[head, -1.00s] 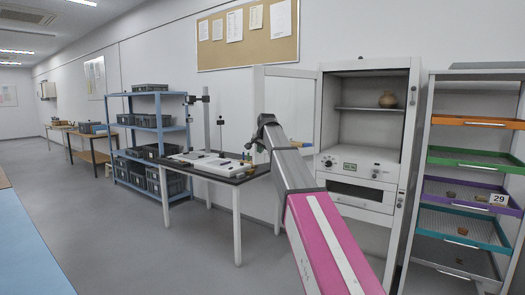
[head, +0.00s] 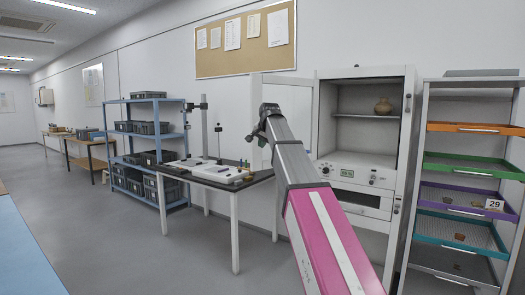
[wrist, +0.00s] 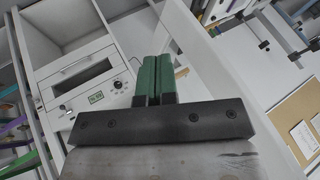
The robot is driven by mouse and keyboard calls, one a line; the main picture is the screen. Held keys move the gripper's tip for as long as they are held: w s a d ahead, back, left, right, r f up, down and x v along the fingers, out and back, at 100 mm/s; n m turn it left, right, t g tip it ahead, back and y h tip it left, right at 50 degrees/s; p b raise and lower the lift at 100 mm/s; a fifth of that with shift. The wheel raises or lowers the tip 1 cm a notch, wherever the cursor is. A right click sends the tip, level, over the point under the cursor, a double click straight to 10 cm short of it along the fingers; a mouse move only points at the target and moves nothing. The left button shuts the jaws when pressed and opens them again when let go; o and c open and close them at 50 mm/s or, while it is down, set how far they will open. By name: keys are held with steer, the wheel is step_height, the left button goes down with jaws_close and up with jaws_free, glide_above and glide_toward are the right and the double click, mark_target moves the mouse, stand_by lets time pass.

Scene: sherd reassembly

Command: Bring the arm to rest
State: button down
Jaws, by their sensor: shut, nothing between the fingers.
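My pink and grey arm reaches forward from the bottom of the head view, in front of the table and the open cabinet door. In the wrist view my gripper (wrist: 152,80) shows two green fingers pressed together with nothing between them. In the head view the gripper end (head: 264,125) is raised above the table's right end, its fingers hard to make out. In the wrist view the white cabinet (wrist: 90,80) with its control panel lies behind the fingers.
A table (head: 236,194) holds a white board and small items. A white cabinet (head: 408,150) with a round pot (head: 384,106) stands at right, its door (head: 292,92) open. A rack of coloured trays (head: 470,128) is far right, a blue shelf (head: 161,130) left. The floor at left is clear.

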steer(key=s+d+f+n+g, duration=0.15)
steer(key=s+f, duration=0.25)
steer(key=f, duration=0.8)
steer(key=s+d+f+n+g, duration=0.15)
steer(key=s+f, duration=0.25)
steer(key=f, duration=0.7)
steer(key=s+d+f, duration=0.2)
steer(key=s+f, duration=0.2)
steer(key=f, duration=0.8)
steer(key=s+d+f+n+g, duration=0.2)
steer(key=s+f, duration=0.9)
steer(key=s+d+f+n+g+h, duration=0.1)
steer(key=s+d+f+g, duration=0.1)
steer(key=s+f, duration=0.9)
steer(key=shift+f+n, duration=0.4)
